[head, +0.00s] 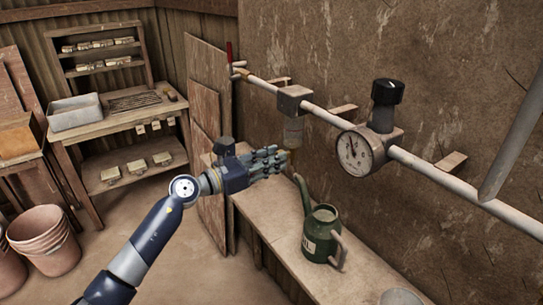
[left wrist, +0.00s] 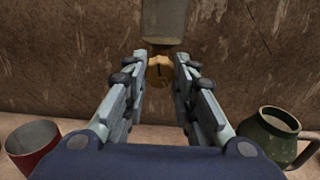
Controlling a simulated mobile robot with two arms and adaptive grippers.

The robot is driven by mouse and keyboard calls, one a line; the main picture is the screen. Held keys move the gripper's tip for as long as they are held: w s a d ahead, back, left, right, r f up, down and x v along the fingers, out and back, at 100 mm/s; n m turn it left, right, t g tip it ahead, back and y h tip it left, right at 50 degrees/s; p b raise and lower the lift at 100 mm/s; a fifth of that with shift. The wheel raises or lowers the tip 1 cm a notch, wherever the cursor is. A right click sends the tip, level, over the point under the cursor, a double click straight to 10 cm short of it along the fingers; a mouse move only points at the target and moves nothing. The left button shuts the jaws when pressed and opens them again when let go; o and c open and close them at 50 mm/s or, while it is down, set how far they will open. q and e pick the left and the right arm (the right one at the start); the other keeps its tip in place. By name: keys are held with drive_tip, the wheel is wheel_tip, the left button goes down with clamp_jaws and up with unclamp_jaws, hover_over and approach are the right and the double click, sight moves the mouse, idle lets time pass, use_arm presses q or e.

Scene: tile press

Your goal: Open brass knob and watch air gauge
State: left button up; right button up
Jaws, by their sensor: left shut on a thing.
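The brass knob (left wrist: 159,72) sits under the grey bowl of the filter (left wrist: 164,20) in the left wrist view. My left gripper (left wrist: 160,62) is shut on it, one finger on each side. In the head view my left gripper (head: 284,160) reaches in from the left to just below the filter bowl (head: 293,130), and its fingers mostly hide the knob. The round air gauge (head: 355,153), with a white dial, is on the pipe to the right; its reading is too small to tell. My right gripper is not in view.
A green watering can (head: 321,232) stands on the bench (head: 268,222) below the pipe, its spout near my left fingers. A red can (left wrist: 33,145) stands left in the wrist view. A black-topped regulator (head: 388,92) adjoins the gauge. A red lever (head: 229,52) is at the pipe's far end.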

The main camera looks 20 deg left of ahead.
use_arm(q)
drive_tip(key=shift+a+r+n+p, duration=0.1)
drive_tip(key=shift+n+p, duration=2.45)
drive_tip(key=shift+n, duration=1.3)
drive_tip(key=shift+r+n+p, duration=0.1)
drive_tip(key=shift+n+p, duration=2.45)
drive_tip(key=shift+n, duration=1.3)
drive_tip(key=shift+f, duration=0.1)
drive_tip(key=o, duration=1.1)
drive_tip(key=shift+f, duration=0.1)
drive_tip(key=v, duration=1.2)
